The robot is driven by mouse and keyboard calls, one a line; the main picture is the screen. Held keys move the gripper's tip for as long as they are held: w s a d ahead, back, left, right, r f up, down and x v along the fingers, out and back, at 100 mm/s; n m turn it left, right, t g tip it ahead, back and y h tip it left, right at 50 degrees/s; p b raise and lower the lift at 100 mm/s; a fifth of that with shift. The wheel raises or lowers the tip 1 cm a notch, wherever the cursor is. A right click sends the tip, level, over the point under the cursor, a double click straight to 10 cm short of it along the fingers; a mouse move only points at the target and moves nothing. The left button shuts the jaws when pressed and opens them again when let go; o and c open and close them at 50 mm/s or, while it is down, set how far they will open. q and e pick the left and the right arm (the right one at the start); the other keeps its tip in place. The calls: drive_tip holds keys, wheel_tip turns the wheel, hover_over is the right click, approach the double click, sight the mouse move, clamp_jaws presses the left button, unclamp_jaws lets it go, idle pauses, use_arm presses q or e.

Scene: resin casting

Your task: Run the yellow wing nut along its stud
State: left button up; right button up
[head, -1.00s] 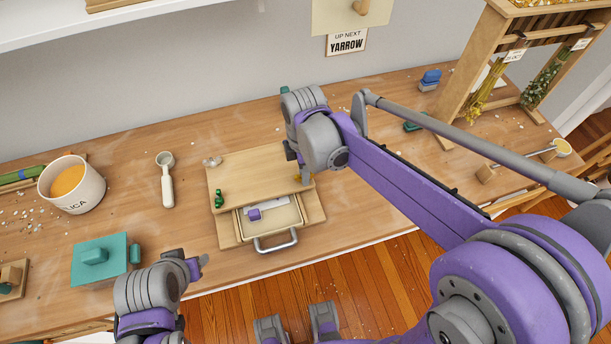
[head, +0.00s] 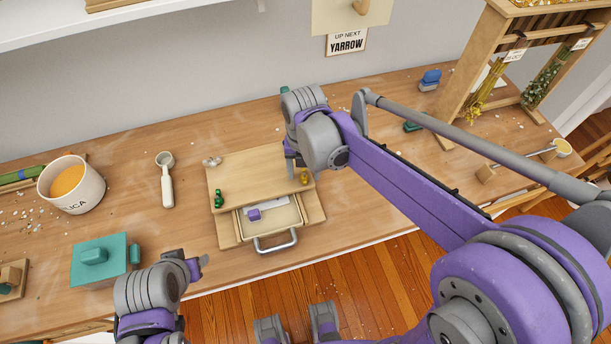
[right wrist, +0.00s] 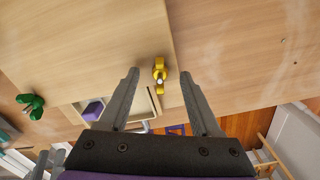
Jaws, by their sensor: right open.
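The yellow wing nut (right wrist: 159,72) sits on its stud at the right edge of a wooden box (head: 240,172). It also shows in the head view (head: 305,177), just below my right gripper. My right gripper (right wrist: 159,73) is open, with one finger on each side of the wing nut and no visible contact. In the head view the right gripper's fingers (head: 292,167) are partly hidden by its own wrist. My left gripper (head: 200,266) is at the table's front edge, away from the box; whether it is open or shut is unclear.
A green wing nut (head: 218,198) is at the box's left side. The box's drawer (head: 290,218) stands open with a purple block (head: 254,214) inside. A white scoop (head: 167,185), a mica tub (head: 88,195) and a teal block (head: 98,275) stand to the left.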

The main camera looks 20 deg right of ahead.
use_arm(q)
drive_tip(key=shift+w+r+p, duration=0.1)
drive_tip(key=shift+r+p, duration=0.35)
drive_tip(key=shift+r, duration=0.1)
use_arm(e)
wheel_tip(320, 180, up, 11)
drive_tip(key=shift+f, duration=0.1)
use_arm(q)
drive_tip(key=shift+r, duration=0.1)
drive_tip(key=r+p, duration=0.2)
drive_tip(key=shift+w+r, duration=0.4)
use_arm(e)
drive_tip(key=s+d+f+m+t, duration=0.2)
drive_tip(key=s+m, duration=0.5)
drive_tip(key=m, duration=0.9)
drive_tip(key=s+d+f+m+t, duration=0.3)
drive_tip(key=s+m, duration=0.4)
drive_tip(key=m, duration=0.9)
wheel_tip(320, 180, down, 3)
drive_tip(key=shift+d+r+m, duration=0.2)
drive_tip(key=shift+d+m, duration=0.1)
drive_tip(key=shift+d, duration=0.5)
